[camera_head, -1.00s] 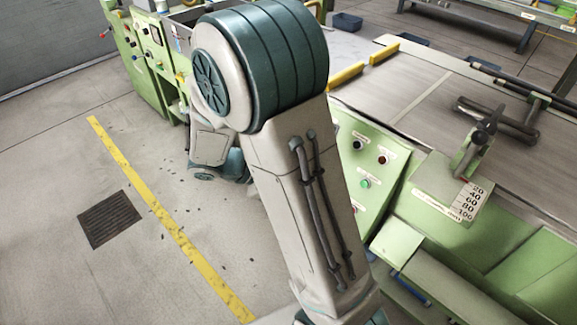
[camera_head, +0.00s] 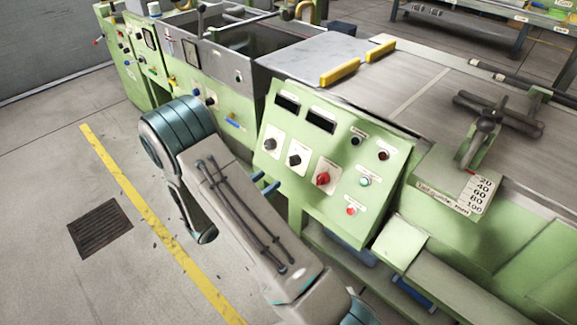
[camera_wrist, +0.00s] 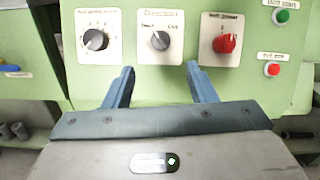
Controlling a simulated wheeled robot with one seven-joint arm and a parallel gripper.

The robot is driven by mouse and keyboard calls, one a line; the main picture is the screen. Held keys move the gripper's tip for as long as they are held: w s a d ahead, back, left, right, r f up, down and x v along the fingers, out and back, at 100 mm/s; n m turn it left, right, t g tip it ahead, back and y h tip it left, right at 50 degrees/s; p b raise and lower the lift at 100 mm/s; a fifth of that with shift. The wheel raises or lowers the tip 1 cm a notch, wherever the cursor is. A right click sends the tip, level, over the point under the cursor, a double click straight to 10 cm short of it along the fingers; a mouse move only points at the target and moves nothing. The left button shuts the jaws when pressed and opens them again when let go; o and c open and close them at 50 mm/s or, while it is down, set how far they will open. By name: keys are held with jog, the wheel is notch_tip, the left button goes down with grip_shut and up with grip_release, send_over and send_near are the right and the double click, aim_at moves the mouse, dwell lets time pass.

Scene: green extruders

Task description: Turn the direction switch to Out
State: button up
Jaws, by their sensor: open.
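The direction switch (camera_wrist: 159,40) is a dark grey knob on a white plate headed "Direction". It is the middle of three knobs in the wrist view, and also shows on the green sloped panel in the head view (camera_head: 294,160). Small position labels stand at its upper left and right; its pointing is too blurred to tell surely. My gripper (camera_wrist: 158,67) is open and empty, with two blue fingers apart, just below the switch plate in the picture and not around the knob. In the head view, two blue finger ends show beside my arm, left of the panel.
A black knob (camera_wrist: 96,40) is left of the switch and a red knob (camera_wrist: 224,43) right of it. A green button (camera_wrist: 282,16) and a red button (camera_wrist: 272,69) are farther right. The panel (camera_head: 385,195) juts from the green machine. Open floor lies left.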

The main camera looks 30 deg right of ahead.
aim_at(291, 163)
jog(key=x, duration=1)
jog(key=shift+c, duration=0.2)
jog(key=c, duration=0.9)
